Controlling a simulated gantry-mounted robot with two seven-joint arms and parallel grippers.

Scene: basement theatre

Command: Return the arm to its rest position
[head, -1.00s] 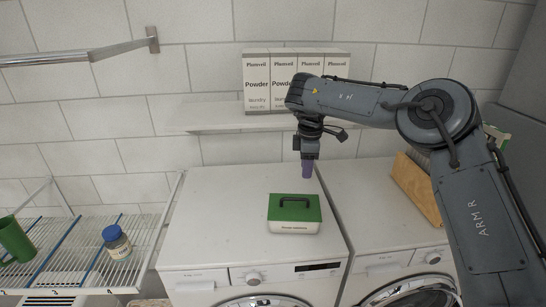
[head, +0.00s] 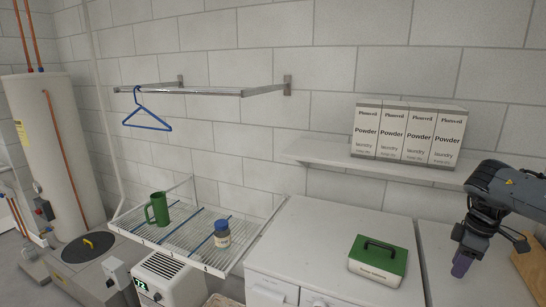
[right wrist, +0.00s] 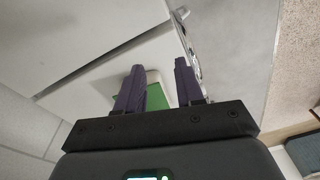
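My right arm enters the head view at the right edge. Its gripper (head: 462,265) points down above the white machine tops, to the right of the green-lidded box (head: 378,262) and apart from it. In the right wrist view the two purple fingers (right wrist: 158,82) stand apart with nothing held between them. A green and white shape, likely the same box (right wrist: 155,92), shows beyond them. My left arm and gripper are not in view.
Powder boxes (head: 406,135) stand on a wall shelf (head: 325,158) near my right arm. A wire rack (head: 165,247) holds a green mug (head: 157,209) and a blue-capped jar (head: 221,234). A blue hanger (head: 147,122) hangs from a rail; a water heater (head: 55,150) stands far left.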

